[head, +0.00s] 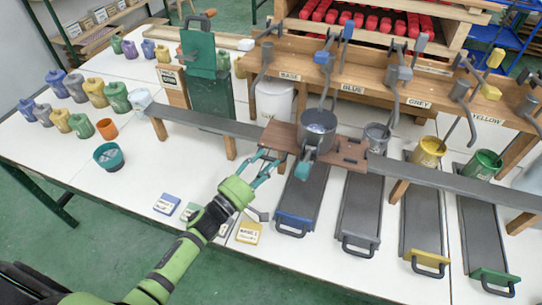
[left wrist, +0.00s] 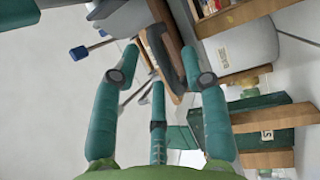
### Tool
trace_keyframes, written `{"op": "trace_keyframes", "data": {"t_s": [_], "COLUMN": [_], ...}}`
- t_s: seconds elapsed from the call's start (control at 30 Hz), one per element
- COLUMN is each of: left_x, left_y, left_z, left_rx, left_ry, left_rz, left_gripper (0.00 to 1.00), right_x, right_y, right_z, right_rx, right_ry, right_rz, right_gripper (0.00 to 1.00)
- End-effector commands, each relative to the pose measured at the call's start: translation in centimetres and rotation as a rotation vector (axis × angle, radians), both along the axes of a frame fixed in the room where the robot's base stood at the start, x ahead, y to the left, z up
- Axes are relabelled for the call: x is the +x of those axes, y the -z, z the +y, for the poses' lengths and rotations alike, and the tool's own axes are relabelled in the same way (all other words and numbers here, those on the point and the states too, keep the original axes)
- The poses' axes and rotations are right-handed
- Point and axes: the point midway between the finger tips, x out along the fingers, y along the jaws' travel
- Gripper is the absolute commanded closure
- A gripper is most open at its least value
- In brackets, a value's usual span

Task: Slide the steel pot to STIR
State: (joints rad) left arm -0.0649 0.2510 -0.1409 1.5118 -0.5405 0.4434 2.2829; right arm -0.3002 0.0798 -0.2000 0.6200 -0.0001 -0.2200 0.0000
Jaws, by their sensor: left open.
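The steel pot (head: 319,122) sits upright on a brown wooden carriage (head: 352,153) across the dark grey rail (head: 205,122), below the BASE and BLUE labels. A small teal piece hangs at the pot's front; I cannot tell if it is a handle. My left gripper (head: 270,167) is open, just left of and in front of the carriage, with nothing held. In the left wrist view its fingers (left wrist: 158,85) are spread towards a brown board. The STIR sign (head: 170,78) is on a wooden post beside the green stirring stand (head: 212,95), left of the pot. My right gripper is out of view.
Several coloured jugs (head: 77,87) stand at the table's left. A teal bowl (head: 109,156) and orange cup (head: 107,129) sit nearer. Grey trays with coloured handles (head: 297,220) lie in front of the rail. Small labelled cards (head: 248,233) lie near my arm.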

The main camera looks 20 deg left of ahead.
Motion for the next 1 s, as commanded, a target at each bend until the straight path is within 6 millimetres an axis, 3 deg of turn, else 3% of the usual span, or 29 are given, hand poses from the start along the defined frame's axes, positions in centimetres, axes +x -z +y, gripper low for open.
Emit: {"op": "trace_keyframes", "data": {"t_s": [0.2,0.5,0.53,0.63,1.0], "left_x": [2.1,2.4,2.4,2.4,2.4], "left_y": [-0.4,-0.4,-0.4,-0.4,-0.4], "left_z": [-1.0,-1.1,-1.1,-1.1,-0.3], "left_rx": [0.000,0.000,0.000,0.000,0.005], "left_ry": [-0.001,-0.001,-0.001,-0.001,-0.002], "left_rz": [0.000,0.000,0.000,0.000,0.000], "left_gripper": [0.55,0.55,0.59,0.99,1.00], "right_x": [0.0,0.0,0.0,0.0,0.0], "right_y": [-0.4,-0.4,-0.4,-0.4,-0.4], "right_z": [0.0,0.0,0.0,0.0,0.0], "right_rx": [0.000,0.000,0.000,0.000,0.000], "right_ry": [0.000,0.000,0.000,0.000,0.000], "right_rz": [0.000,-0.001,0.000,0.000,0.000], "right_gripper": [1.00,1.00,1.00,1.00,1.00]}}
